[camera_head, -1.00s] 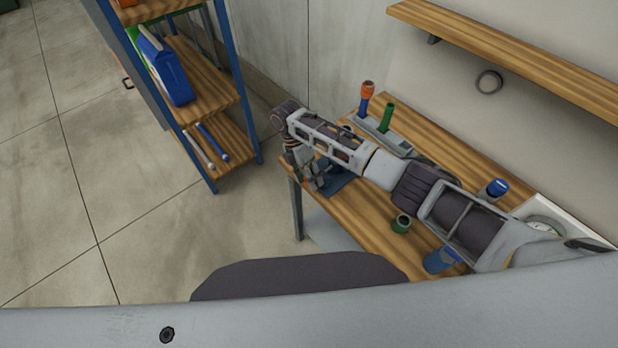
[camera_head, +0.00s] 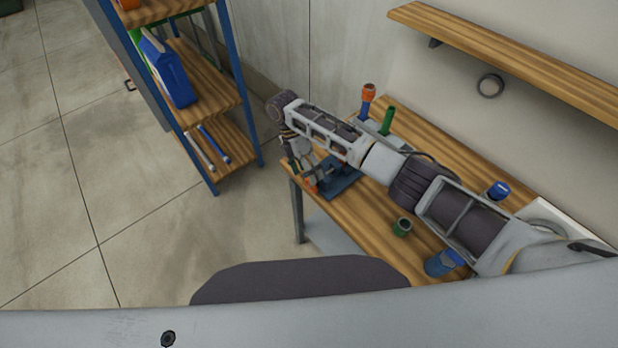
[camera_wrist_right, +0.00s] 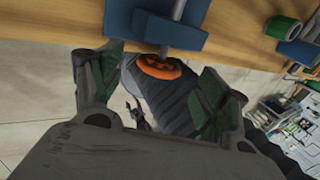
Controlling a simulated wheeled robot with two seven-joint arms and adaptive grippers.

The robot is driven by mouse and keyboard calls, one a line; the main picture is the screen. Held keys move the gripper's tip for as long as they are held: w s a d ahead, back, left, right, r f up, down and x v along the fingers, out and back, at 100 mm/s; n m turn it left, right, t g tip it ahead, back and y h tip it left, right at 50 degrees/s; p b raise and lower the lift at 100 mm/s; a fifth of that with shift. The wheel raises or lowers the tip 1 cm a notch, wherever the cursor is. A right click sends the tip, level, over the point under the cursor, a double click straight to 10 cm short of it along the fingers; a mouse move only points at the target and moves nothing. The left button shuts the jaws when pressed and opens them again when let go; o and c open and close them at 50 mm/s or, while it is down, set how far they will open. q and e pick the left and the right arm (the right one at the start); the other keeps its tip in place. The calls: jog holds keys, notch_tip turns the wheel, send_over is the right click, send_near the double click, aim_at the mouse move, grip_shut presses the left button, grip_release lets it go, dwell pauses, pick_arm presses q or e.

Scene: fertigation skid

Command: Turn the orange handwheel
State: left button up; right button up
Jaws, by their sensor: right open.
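The orange handwheel (camera_wrist_right: 172,67) shows in the right wrist view, at the end of a grey stem on a blue fixture (camera_wrist_right: 135,36) by the bench edge. In the head view only a bit of orange (camera_head: 311,187) shows beside the blue fixture (camera_head: 341,180), partly hidden by my arm. My right gripper (camera_head: 299,171) hangs at the bench's left end. It is open, with green-padded fingers (camera_wrist_right: 162,76) on either side of the handwheel in the wrist picture. I cannot tell whether they touch it. My left gripper is out of view.
The wooden bench (camera_head: 372,212) carries a green cup (camera_head: 402,227), blue-capped items (camera_head: 499,190) and a rack with an orange-topped tool (camera_head: 368,99). A blue-framed shelf (camera_head: 215,165) stands to the left. A wall shelf (camera_head: 500,58) runs above. Floor between is clear.

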jog(key=v, duration=0.8)
jog(key=shift+a, duration=0.1)
dwell(0.6)
